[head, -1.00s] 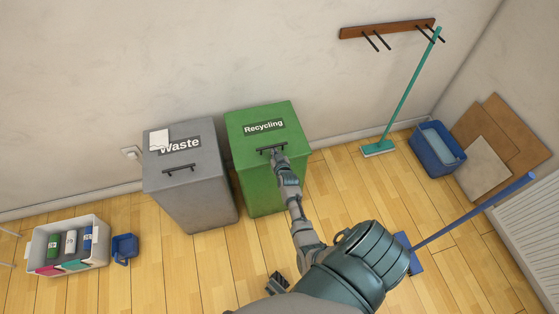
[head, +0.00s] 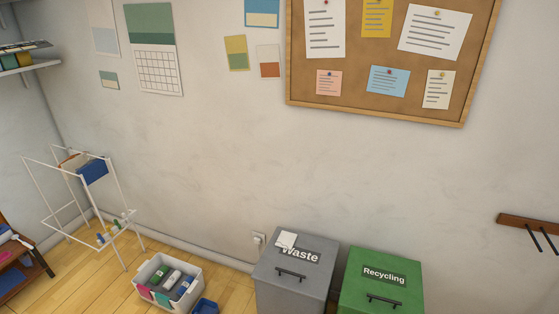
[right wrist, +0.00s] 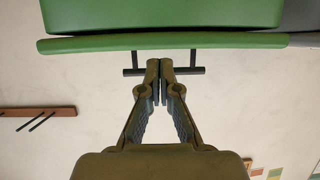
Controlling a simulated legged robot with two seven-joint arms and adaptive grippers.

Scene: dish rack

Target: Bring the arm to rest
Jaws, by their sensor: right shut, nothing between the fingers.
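My right gripper (right wrist: 160,70) shows in the right wrist view with its two fingertips together and nothing between them. The fingertips overlap the dark bar handle (right wrist: 191,70) of the green bin (right wrist: 160,15); whether they touch it I cannot tell. In the head view the green Recycling bin (head: 384,287) stands at the bottom right, its lid down. Neither of my arms shows in the head view, and my left gripper is in no view.
A grey Waste bin (head: 293,265) with a white item (head: 285,240) on top stands left of the green bin. A white crate of bottles (head: 151,267), a blue container (head: 205,306) and a drying rack (head: 119,194) stand farther left. A hook rail (head: 525,223) is on the right wall.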

